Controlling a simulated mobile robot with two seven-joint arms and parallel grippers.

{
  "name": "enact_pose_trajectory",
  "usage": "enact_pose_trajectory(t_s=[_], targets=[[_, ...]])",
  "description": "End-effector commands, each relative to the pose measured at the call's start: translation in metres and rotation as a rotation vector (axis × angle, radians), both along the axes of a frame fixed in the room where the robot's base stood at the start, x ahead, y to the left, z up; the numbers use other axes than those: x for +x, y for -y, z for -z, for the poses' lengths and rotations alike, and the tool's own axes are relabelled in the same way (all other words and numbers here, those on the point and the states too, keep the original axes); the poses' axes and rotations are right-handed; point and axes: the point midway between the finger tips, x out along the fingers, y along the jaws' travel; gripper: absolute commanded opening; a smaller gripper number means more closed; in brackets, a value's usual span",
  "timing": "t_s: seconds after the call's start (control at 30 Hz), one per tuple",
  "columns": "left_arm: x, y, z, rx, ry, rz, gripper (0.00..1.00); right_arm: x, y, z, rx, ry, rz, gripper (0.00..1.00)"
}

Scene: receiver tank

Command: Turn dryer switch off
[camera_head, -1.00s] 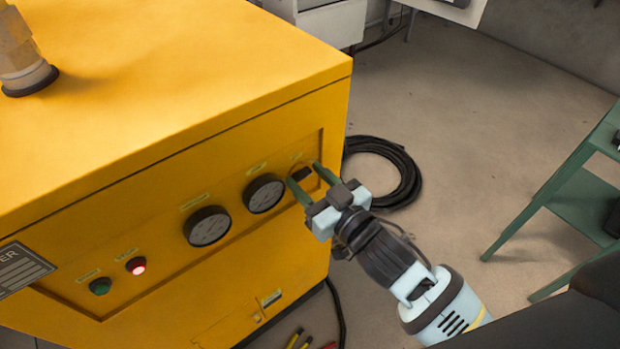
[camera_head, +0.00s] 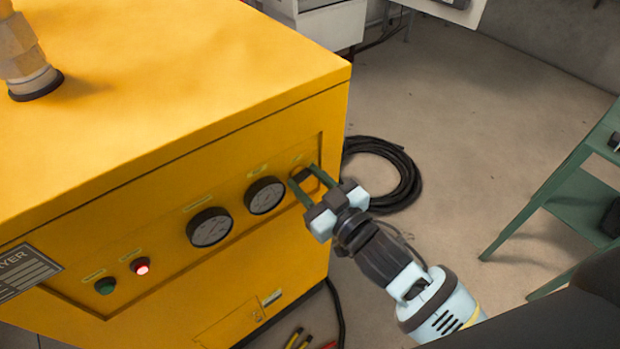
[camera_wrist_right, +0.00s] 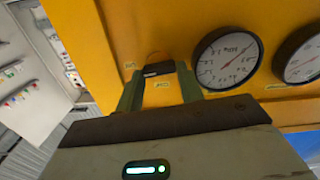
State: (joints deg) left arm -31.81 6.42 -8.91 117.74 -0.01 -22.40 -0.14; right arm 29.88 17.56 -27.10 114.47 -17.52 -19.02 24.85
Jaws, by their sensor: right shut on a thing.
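The dryer (camera_head: 230,120) is a large yellow cabinet with a recessed panel on its front. The dark dryer switch (camera_head: 299,175) sits at the right end of that panel, past two round gauges. My right gripper (camera_head: 306,177) has its green fingers on either side of the switch and is shut on it. In the right wrist view the dark switch (camera_wrist_right: 159,69) shows between the two fingertips, with a small label below it. The fingers hide the sides of the switch. My left gripper is in neither view.
Two gauges (camera_head: 210,228) sit left of the switch, then a lit red lamp (camera_head: 140,266) and a green button (camera_head: 105,286). A coiled black hose (camera_head: 405,180) lies on the floor behind my right gripper. A green shelf stand (camera_head: 575,205) is at the right.

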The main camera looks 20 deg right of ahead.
Motion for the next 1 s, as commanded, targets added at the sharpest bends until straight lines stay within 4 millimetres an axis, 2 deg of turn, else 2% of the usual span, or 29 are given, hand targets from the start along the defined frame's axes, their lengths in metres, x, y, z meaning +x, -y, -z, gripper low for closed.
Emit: enact_pose_trajectory(t_s=[0.4,1.0], targets=[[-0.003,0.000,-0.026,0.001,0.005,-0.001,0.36,0.000,-0.002,-0.003,-0.349,0.143,0.000,0.14],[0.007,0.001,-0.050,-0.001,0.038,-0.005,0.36,-0.001,-0.003,0.002,-0.877,0.357,0.000,0.14]])
